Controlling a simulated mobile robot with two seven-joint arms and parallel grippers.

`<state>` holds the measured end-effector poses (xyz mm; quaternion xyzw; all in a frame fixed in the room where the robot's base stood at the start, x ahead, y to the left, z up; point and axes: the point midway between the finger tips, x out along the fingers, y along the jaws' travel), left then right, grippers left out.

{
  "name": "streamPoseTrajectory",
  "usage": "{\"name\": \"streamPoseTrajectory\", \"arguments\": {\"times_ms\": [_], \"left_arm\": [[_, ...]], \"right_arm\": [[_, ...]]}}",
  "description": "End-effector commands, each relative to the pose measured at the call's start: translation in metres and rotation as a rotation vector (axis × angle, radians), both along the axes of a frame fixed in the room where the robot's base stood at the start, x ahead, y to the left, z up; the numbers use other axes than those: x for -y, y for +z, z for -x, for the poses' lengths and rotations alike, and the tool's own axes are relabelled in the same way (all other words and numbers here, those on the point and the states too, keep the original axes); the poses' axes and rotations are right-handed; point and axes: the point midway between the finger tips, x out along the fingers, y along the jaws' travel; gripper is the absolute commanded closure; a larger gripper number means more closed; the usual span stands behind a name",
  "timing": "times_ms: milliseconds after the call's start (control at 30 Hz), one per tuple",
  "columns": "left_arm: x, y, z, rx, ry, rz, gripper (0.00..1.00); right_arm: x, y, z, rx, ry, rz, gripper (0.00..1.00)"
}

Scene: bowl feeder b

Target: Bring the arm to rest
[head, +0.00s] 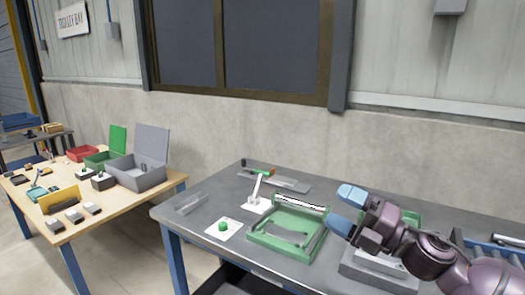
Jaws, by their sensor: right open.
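My right arm comes in from the lower right. Its gripper (343,210) is held above the dark grey table (200,222), to the right of a green frame-shaped fixture (257,248). Its two blue fingertips are spread apart, with nothing seen between them. The arm hides part of a grey box with a green part (380,275) behind and below it. My left gripper is not in view.
A white lever stand (258,204) and a green button on a white plate (223,227) stand left of the fixture. A clear block (191,204) lies near the table's left edge. A wooden table (120,207) with bins is at left.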

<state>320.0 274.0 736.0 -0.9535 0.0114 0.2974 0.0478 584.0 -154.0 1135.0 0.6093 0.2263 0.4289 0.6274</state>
Motion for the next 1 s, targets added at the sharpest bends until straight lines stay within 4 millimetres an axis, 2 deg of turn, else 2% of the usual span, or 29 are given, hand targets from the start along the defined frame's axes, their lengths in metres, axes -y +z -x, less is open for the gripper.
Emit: {"name": "streamPoseTrajectory", "arguments": {"times_ms": [33,167,267,367,500,600,767,1000], "left_arm": [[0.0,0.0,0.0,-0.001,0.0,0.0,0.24],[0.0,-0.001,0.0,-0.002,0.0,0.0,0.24],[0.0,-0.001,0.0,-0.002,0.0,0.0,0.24],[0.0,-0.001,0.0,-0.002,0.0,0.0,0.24],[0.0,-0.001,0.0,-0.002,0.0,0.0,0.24],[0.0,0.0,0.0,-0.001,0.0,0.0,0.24],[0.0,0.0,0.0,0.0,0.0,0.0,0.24],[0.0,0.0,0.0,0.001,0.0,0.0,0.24]], "right_arm": [[0.008,-0.017,-0.003,-0.105,-0.063,-0.11,0.24],[0.033,-0.062,-0.008,-0.355,-0.22,-0.344,0.24],[0.052,-0.105,-0.003,-0.542,-0.333,-0.497,0.24],[0.068,-0.152,0.011,-0.72,-0.436,-0.63,0.24],[0.086,-0.214,0.041,-0.937,-0.561,-0.789,0.24],[0.094,-0.252,0.068,-1.063,-0.634,-0.886,0.24],[0.104,-0.304,0.116,-1.214,-0.732,-1.026,0.24],[0.116,-0.367,0.202,-1.349,-0.9,-1.176,0.24]]}}
